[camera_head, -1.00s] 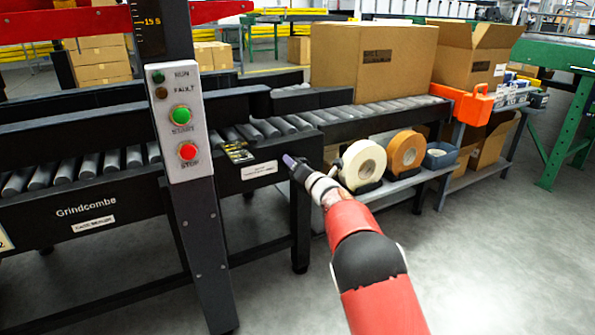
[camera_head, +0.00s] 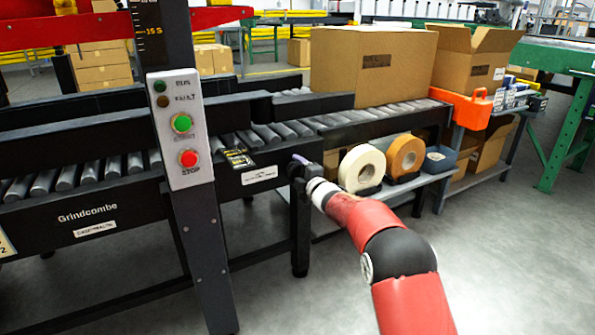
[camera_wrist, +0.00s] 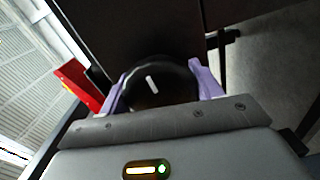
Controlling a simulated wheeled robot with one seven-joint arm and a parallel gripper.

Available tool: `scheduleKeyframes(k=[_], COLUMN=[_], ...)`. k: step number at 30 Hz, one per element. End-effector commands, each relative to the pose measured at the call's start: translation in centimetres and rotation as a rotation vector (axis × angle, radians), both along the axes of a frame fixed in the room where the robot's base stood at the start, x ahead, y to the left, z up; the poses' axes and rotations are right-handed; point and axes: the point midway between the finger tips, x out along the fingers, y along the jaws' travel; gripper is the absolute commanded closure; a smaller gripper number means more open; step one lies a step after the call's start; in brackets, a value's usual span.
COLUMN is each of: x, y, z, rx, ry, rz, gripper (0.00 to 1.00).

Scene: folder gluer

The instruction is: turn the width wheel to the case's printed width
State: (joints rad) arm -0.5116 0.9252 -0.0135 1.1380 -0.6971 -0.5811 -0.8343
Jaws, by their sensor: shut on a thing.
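The width wheel (camera_wrist: 155,92) is a dark round knob with a white mark in the wrist view. The purple fingers of my gripper (camera_wrist: 158,72) lie on both sides of it and are shut on it. The case (camera_head: 372,68) is a closed brown carton on the rollers, with a dark printed patch too small to read. A black and yellow scale plate (camera_head: 237,158) sits left of my gripper.
A post carries a control panel (camera_head: 180,130) with green and red buttons, left of my arm. Tape rolls (camera_head: 361,168) stand on a low shelf behind my arm. An open carton (camera_head: 475,55) and orange holder (camera_head: 468,108) are at right. The floor at right is clear.

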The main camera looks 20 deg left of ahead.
Motion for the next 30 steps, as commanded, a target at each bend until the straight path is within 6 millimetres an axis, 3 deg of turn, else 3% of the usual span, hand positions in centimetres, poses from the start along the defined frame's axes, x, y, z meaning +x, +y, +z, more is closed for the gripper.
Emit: scheduleKeyframes(k=[30], x=[0.04], y=[-0.15], z=[-0.33], rx=[0.623], ry=[0.739], rz=[-0.005], gripper=[0.58])
